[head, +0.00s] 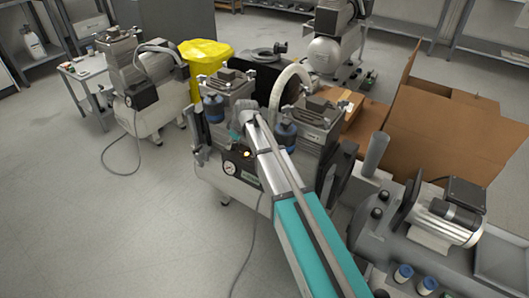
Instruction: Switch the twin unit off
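The twin unit (226,186) stands in the middle of the head view, a pale compressor with two motor heads on top and blue-capped filters. Its dark front panel carries a round gauge (229,168) and a small glowing orange light or switch (247,154). My arm reaches in from the lower right, across the unit's front. Its end, with my gripper (236,135), is close to the panel, just above and left of the glowing spot. The fingers are too small and partly hidden, so I cannot tell whether they are open or touching anything.
Another compressor (150,98) stands at the left beside a small table (84,70) and a yellow-lined bin (203,55). A large compressor (440,238) is at the right, near an open cardboard box (440,125). A cable runs over the floor, which is clear at the lower left.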

